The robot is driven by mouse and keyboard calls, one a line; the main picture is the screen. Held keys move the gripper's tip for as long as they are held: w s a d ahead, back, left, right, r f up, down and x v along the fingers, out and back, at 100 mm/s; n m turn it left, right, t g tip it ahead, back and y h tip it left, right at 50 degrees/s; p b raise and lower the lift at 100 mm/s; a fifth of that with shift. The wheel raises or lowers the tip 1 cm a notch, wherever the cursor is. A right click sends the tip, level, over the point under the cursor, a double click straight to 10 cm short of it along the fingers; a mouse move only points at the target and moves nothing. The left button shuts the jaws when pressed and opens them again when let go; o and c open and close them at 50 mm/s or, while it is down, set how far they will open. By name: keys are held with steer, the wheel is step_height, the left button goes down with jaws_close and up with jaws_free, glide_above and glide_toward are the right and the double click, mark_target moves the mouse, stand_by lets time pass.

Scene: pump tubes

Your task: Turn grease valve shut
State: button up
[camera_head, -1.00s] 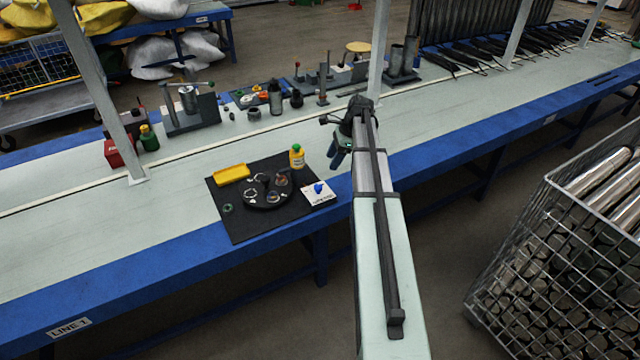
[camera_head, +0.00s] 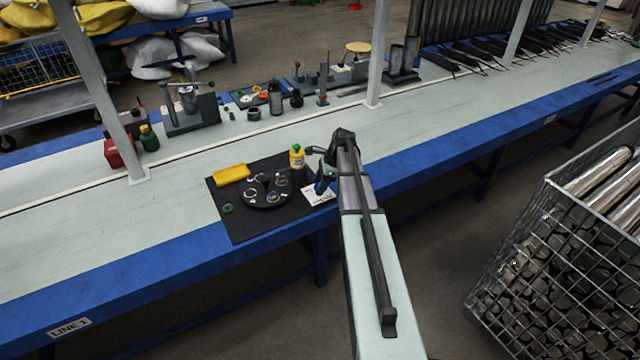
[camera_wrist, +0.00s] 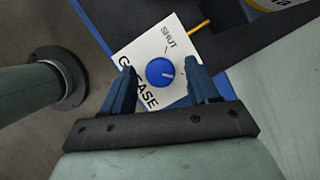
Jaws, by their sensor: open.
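The grease valve is a round blue knob (camera_wrist: 160,71) with a pale pointer mark, on a white card (camera_wrist: 150,48) lettered "SHUT" and "GREASE". In the wrist view the knob sits between and just beyond the fingertips of my gripper (camera_wrist: 158,66). The fingers are apart and I see no contact with the knob. The pale mark points up and to the right, not straight at the word "SHUT". In the head view my gripper (camera_head: 322,180) is over the card (camera_head: 318,195) and mostly hides the knob.
A wire basket (camera_head: 560,260) of metal tubes stands right. The bench left of the mat is clear.

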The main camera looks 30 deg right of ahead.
steer(key=c, duration=1)
steer(key=shift+w+n, duration=0.1)
steer(key=shift+n, duration=0.3)
steer(key=n+g, duration=0.1)
steer(key=n, duration=0.2)
steer(key=shift+w, duration=0.15)
steer(key=n+g, duration=0.1)
steer(key=n, duration=0.1)
steer(key=n+g, duration=0.1)
steer(key=n, duration=0.2)
steer(key=shift+w+n+g, duration=0.15)
steer(key=shift+n+g, duration=0.15)
steer(key=n, duration=0.2)
steer(key=n+g+h, duration=0.1)
steer(key=n, duration=0.1)
steer(key=shift+a+g, duration=0.1)
steer(key=shift+g, duration=0.2)
steer(key=n+h, duration=0.1)
steer(key=n, duration=0.3)
steer(key=shift+w+a+g, duration=0.1)
steer(key=shift+g, duration=0.2)
steer(key=shift+n+h, duration=0.3)
steer(key=shift+n, duration=0.1)
